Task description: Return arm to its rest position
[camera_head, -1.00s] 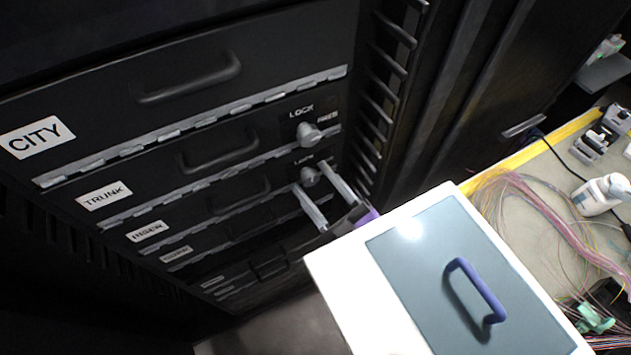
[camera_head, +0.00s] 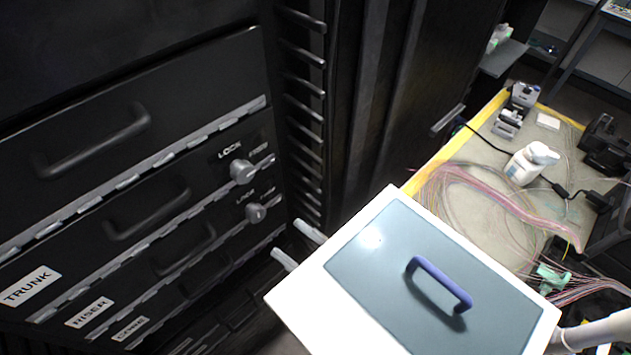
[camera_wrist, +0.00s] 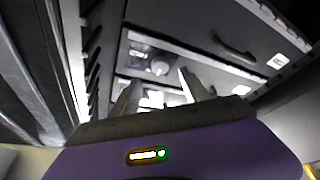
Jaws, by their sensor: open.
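My gripper (camera_head: 287,238) shows in the head view as two pale grey fingers. They are apart with nothing between them. They are in front of the lower cabinet drawers, below and right of the lower lock knob (camera_head: 255,212). A white casing with a blue-grey panel and a blue handle hides the rest of the gripper. In the wrist view the two fingers of my gripper (camera_wrist: 160,88) are spread, with a drawer front and a round knob (camera_wrist: 160,68) visible beyond them. A white link of my arm (camera_head: 595,333) shows at the lower right.
The black cabinet has labelled drawers, including a TRUNK label (camera_head: 30,287) and a RISER label (camera_head: 89,312). A vented post (camera_head: 305,110) stands right of the drawers. A yellow-edged workbench (camera_head: 480,170) at the right holds loose fibres, a white bottle (camera_head: 530,163) and small devices.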

